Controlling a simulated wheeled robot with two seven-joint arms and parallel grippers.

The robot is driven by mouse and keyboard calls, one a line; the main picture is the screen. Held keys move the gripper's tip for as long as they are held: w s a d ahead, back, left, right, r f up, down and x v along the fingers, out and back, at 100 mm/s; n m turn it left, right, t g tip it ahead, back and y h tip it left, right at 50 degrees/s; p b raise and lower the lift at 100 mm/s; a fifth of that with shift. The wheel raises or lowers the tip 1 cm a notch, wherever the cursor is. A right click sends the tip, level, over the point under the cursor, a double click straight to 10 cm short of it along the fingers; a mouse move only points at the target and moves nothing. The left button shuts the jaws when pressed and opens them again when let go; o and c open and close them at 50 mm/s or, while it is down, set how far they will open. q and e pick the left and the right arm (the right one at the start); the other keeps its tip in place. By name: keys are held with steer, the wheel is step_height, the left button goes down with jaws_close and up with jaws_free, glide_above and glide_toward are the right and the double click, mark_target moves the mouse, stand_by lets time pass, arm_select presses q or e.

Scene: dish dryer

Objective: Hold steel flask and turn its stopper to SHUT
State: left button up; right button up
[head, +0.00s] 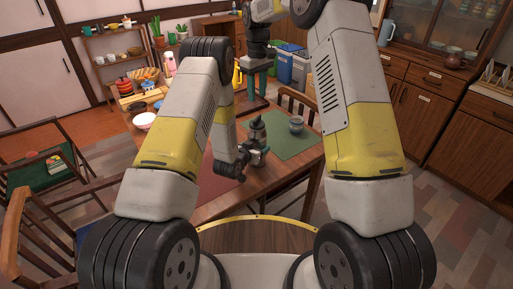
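The dark grey steel flask (256,130) stands upright on the wooden table, between the red mat and the green mat. Its narrow top, where the stopper is, is too small to read for any SHUT mark. My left gripper (255,155) is low at the flask's lower body; its fingers are small and partly hidden, so I cannot tell whether they are closed on it. My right gripper (258,65) hangs pointing down, above and beyond the flask, clear of it. It looks open, with nothing between its fingers.
A grey lidded pot (296,124) is on the green mat (290,145), right of the flask. The red mat (212,187) lies to the left. A white bowl (144,121) is at the table's far left. Chairs stand around the table; cabinets line the right.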

mark_target(257, 117)
arm_select(q)
jaws_close()
arm_select(e)
steer(key=shift+o, duration=0.4)
steer(key=o, duration=0.7)
steer(key=shift+r+n, duration=0.25)
steer(key=shift+n, duration=0.25)
steer(key=shift+o, duration=0.3)
steer(key=r+n, duration=0.1)
steer(key=n, duration=0.2)
steer(key=shift+r, duration=0.15)
step_height(257, 117, down, 12)
steer(key=shift+r, duration=0.1)
steer(key=shift+c, duration=0.4)
steer(key=c, duration=1.3)
